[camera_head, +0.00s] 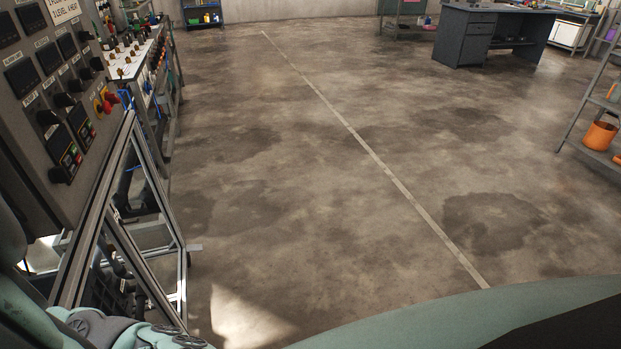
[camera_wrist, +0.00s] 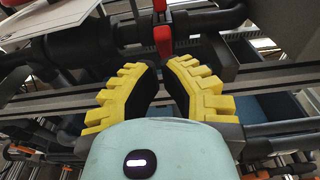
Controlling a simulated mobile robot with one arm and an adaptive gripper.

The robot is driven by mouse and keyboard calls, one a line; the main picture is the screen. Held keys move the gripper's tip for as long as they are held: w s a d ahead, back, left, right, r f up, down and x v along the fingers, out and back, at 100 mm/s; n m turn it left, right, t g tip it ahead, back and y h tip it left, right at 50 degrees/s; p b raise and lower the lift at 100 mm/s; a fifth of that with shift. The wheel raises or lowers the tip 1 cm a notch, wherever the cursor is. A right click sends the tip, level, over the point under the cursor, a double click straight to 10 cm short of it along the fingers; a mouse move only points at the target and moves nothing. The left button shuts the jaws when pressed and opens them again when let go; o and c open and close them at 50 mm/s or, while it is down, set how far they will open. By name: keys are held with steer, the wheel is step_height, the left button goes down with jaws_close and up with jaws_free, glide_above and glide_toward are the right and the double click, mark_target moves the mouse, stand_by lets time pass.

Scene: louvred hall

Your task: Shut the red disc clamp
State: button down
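A red lever-like part (camera_wrist: 162,32) shows at the top middle of the wrist view, upright against dark pipes; it may be the red disc clamp's handle. Its lower end lies just beyond my gripper's fingertips (camera_wrist: 160,72). My gripper has yellow ribbed fingers with black inner pads. The fingers stand apart with a narrow gap and nothing visible between them. I cannot tell whether a fingertip touches the red part. No disc is clearly visible. In the head view neither my gripper nor the clamp can be made out.
Dark pipes (camera_wrist: 205,20) and a grey metal rail (camera_wrist: 270,76) run close around my gripper. In the head view, a control panel (camera_head: 45,85) with a red knob and a metal frame (camera_head: 130,215) stand at left. The concrete floor (camera_head: 300,170) is open.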

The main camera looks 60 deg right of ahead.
steer(key=shift+w+a+f, duration=0.15)
steer(key=shift+w+a, duration=0.2)
steer(key=shift+a, duration=0.25)
steer(key=shift+r+h+p, duration=0.3)
steer(key=shift+p, duration=0.85)
steer(key=shift+w+a+r+g+h+p, duration=0.1)
steer(key=shift+r+g+h+p, duration=0.3)
steer(key=shift+p, duration=1.1)
